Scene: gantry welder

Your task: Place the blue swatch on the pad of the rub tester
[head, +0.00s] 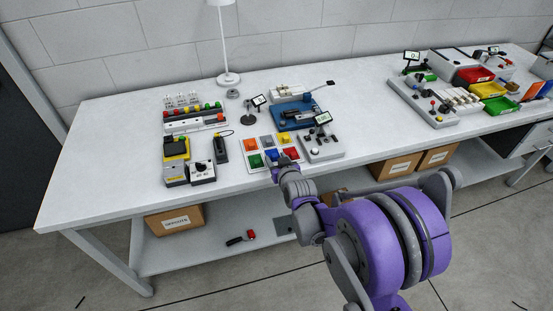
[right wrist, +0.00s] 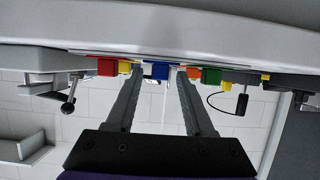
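The blue swatch (head: 271,155) sits in the front row of the swatch tray (head: 248,169), between a green and a red swatch. It also shows in the right wrist view (right wrist: 156,71), lined up between my fingertips. My right gripper (head: 281,162) is at the tray's front edge, close to the blue and red swatches. In the right wrist view its fingers (right wrist: 159,70) are apart, with nothing clearly held; contact cannot be told. The rub tester is not certain; a blue-based device (head: 297,114) stands behind the tray, its pad not clearly distinguishable. My left gripper is out of view.
A grey device with a small screen (head: 321,146) stands right of the tray. A black handheld tool (head: 220,149) and a yellow-black box (head: 176,149) stand to the left. A lamp (head: 228,78) is at the back. The table's front left is bare.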

